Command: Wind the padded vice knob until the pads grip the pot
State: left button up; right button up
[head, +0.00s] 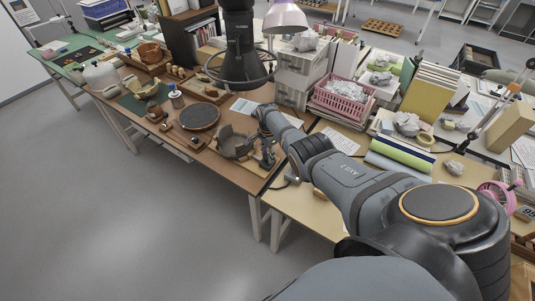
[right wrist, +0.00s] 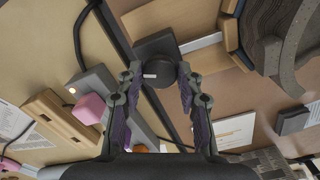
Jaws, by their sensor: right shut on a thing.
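The grey-brown broken pot (head: 230,143) sits at the front of the brown table, among the dark vice parts. It shows partly at the upper right of the right wrist view (right wrist: 285,55), cut by the picture edge. The dark round vice knob (right wrist: 158,75) lies between my right fingertips. My right gripper (right wrist: 158,82) is shut on the knob; in the head view (head: 268,153) it is small, right beside the pot. The knob cannot be made out in the head view. Whether the pads touch the pot cannot be told. My left gripper is not in view.
A dark round disc (head: 199,117) lies left of the pot. A power strip with a pink plug (right wrist: 90,108) and a black cable are close by my right gripper. A pink basket (head: 343,97) and white drawers (head: 298,75) stand behind.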

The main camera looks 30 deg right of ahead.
jog(key=m, duration=0.5)
jog(key=shift+m, duration=0.3)
dwell(0.4)
jog(key=o, duration=1.2)
jog(key=shift+c, duration=0.2)
jog(key=shift+r, duration=0.1)
notch_tip(320, 180, up, 12)
